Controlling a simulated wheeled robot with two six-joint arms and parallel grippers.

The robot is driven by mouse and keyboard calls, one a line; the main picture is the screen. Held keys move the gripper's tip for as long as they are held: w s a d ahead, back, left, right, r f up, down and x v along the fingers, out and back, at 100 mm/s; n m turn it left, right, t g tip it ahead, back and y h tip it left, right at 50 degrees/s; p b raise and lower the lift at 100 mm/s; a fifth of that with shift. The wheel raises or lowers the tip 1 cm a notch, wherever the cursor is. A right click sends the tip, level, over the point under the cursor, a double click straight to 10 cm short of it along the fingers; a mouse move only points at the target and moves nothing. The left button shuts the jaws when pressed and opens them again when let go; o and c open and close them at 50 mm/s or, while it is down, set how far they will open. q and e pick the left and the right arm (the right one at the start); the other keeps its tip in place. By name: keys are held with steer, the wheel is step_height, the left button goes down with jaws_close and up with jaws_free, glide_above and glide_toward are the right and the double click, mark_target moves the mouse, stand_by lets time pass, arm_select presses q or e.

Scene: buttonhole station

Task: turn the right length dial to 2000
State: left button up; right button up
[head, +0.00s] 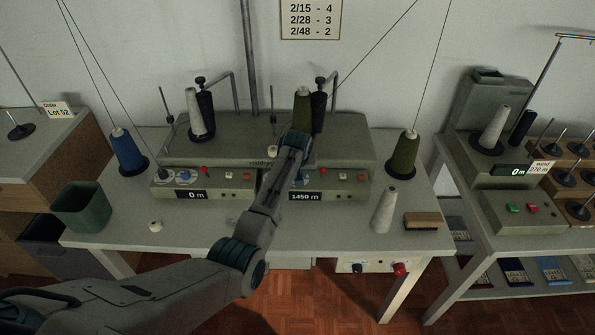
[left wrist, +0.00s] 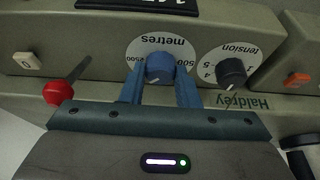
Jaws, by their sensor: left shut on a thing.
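The right length dial (left wrist: 159,66) is a blue knob on a white plate marked metres, which shows upside down in the left wrist view. The numbers 500 and 2500 show at the plate's sides; other marks are hidden. My left gripper (left wrist: 160,84) is shut on the knob, one blue finger on each side. In the head view my left gripper (head: 292,170) reaches the right panel and hides the dial. The right display (head: 305,197) reads 1450 m. My right gripper is in neither view.
Beside the dial are a black tension knob (left wrist: 231,71) and a red lever (left wrist: 57,93). The left display (head: 192,195) reads 0 m. A grey cone (head: 385,212) and a brush (head: 422,220) stand at the table's right. A green bin (head: 82,207) stands at its left.

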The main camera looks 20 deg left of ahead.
arm_select(q)
steer(key=shift+r, duration=0.1)
stand_by(0.3)
steer(key=o, duration=1)
steer(key=shift+c, duration=0.2)
steer(key=b+v, duration=0.2)
steer(key=v, duration=0.8)
steer(key=shift+s+r, duration=0.2)
steer(key=shift+r, duration=0.1)
